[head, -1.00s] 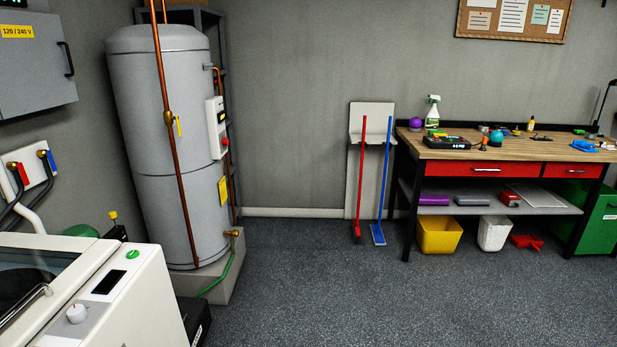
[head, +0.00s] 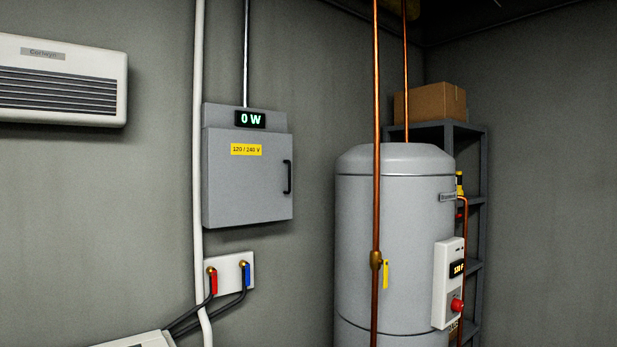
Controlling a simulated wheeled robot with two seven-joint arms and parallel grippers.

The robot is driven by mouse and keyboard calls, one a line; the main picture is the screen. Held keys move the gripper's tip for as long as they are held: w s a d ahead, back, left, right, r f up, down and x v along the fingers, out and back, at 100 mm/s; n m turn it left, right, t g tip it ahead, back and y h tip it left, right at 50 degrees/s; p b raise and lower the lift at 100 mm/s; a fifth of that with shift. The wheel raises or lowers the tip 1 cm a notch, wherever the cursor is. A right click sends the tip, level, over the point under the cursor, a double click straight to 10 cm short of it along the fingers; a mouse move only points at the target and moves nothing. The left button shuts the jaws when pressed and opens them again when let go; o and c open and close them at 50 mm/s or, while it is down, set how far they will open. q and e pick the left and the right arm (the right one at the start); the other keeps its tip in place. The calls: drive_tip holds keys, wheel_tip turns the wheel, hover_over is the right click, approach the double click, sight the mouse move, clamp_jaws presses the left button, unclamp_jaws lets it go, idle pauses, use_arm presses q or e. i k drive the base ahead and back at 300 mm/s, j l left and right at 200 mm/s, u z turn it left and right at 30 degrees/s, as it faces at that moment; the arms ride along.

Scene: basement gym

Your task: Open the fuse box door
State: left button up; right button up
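The fuse box (head: 219,117) is a grey metal box on the wall, left of centre in the head view. Its display reads "0 W". Its door (head: 240,190) is shut and bears a yellow "120 / 240 V" label (head: 246,150). A black vertical handle (head: 287,177) is on the door's right side. Neither of my grippers is in view.
A large grey water tank (head: 395,220) with copper pipes (head: 376,150) stands to the right of the box. A white pipe (head: 199,90) runs down the wall at its left. Red and blue valves (head: 230,272) sit below. A white machine's top edge (head: 135,341) shows at bottom left.

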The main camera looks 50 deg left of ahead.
sight(249, 172)
drive_tip(key=i+u, duration=0.7)
drive_tip(key=i+l+u, duration=0.35)
drive_tip(key=i+j, duration=0.05)
drive_tip(key=j, duration=0.05)
